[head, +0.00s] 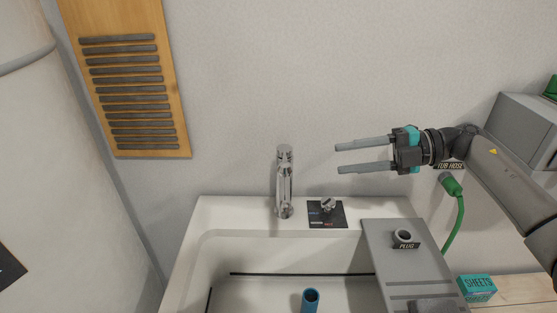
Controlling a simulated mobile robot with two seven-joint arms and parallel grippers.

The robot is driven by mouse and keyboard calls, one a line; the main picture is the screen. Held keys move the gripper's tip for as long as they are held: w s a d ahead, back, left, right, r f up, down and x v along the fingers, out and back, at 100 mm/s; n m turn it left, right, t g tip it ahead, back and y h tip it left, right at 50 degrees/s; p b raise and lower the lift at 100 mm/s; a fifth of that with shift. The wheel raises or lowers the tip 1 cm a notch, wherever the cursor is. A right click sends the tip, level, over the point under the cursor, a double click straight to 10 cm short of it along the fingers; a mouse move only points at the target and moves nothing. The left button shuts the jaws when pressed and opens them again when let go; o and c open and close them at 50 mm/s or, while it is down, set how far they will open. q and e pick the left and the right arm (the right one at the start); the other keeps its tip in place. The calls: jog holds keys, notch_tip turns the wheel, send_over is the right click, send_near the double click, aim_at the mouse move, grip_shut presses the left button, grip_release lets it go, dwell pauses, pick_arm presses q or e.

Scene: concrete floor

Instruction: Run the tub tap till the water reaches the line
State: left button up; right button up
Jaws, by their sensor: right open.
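The white tub (207,221) stands against the wall, with a chrome tap (285,182) upright on its back rim. A small chrome handle (327,206) sits on a dark plate with coloured marks to the right of the tap. A dark line (300,274) runs along the inside of the tub. A blue tube-like piece (310,299) stands in the tub; I cannot tell whether there is water around it. My right gripper (338,159) is open and empty, above and to the right of the handle, apart from it. My left gripper is not in view.
A grey board (376,236) lies across the tub's right side, bearing a ring labelled PLUG (404,238). A green hose (458,223) hangs below a TUB HOSE label. A teal SHEETS box (477,288) sits on wood at right. A slatted wooden panel (118,90) hangs at left.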

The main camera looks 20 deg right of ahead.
aim_at(283, 167)
jog(key=x, duration=1.3)
jog(key=shift+w+r, duration=0.1)
jog(key=shift+c, duration=0.3)
grip_shut()
jog(key=shift+a, duration=0.15)
dwell(0.4)
